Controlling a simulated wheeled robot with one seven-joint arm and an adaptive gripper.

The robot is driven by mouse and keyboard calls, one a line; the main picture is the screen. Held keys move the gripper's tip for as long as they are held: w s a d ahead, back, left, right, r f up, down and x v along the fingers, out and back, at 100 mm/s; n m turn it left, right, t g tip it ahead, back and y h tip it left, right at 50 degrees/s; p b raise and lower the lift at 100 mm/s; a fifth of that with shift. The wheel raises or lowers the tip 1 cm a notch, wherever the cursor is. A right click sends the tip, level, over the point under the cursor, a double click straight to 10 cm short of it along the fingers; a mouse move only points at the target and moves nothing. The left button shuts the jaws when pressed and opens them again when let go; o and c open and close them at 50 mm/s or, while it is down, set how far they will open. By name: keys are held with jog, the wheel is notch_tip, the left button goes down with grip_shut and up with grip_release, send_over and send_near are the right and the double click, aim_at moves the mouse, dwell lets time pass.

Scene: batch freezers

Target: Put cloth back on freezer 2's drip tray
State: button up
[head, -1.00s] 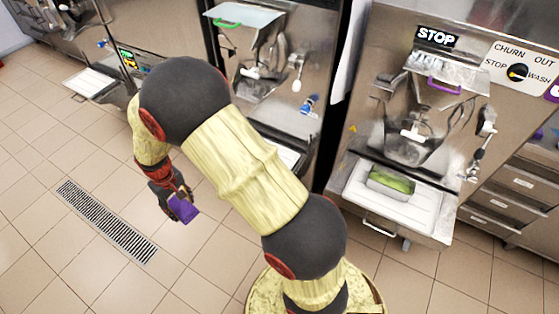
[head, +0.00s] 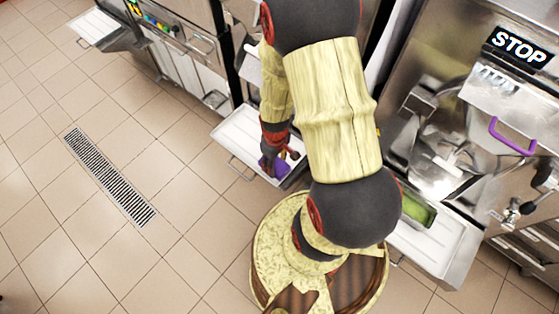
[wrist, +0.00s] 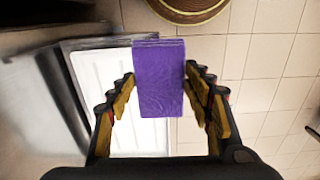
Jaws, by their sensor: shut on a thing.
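A purple cloth (wrist: 158,80), a folded flat block, is held between the two fingers of my gripper (wrist: 160,100) in the wrist view. In the head view the cloth (head: 279,165) shows at the end of my arm, partly covered by my gripper (head: 275,155). The cloth is over a white drip tray (head: 240,132) that juts out from the middle freezer. In the wrist view that tray (wrist: 95,75) lies below and left of the cloth, which overlaps its right edge. I cannot tell whether the cloth touches the tray. The freezer number is not readable.
The right freezer, with a STOP sign (head: 519,46), has a white tray (head: 440,245) bearing a container with green contents (head: 417,210). Another tray (head: 95,28) juts out at the far left. A floor drain grate (head: 108,178) lies in the open tiled floor at left.

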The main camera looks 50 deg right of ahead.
aim_at(288, 173)
jog(key=s, duration=0.1)
jog(key=s+f, duration=0.1)
jog(key=s, duration=0.1)
jog(key=s+f, duration=0.1)
jog(key=s, duration=0.1)
jog(key=shift+d+b, duration=0.3)
jog(key=shift+d, duration=0.1)
jog(key=w+d+f+b, duration=0.1)
jog(key=w+d+f, duration=0.1)
jog(key=w+f, duration=0.1)
jog(key=w+d+f+b, duration=0.1)
jog(key=w+d+f, duration=0.1)
jog(key=w, duration=0.1)
jog(key=w+d+f+b, duration=0.2)
jog(key=w+d+f, duration=0.1)
jog(key=w, duration=0.1)
jog(key=shift+f, duration=0.3)
jog(key=shift+w+d+f, duration=0.15)
jog(key=shift+w+f, duration=0.05)
jog(key=shift+f, duration=0.1)
jog(key=shift+w+d+f+b, duration=0.15)
jog(key=shift+f+b, duration=0.85)
jog(key=shift+f, duration=0.65)
jog(key=shift+f, duration=0.2)
jog(key=o, duration=1)
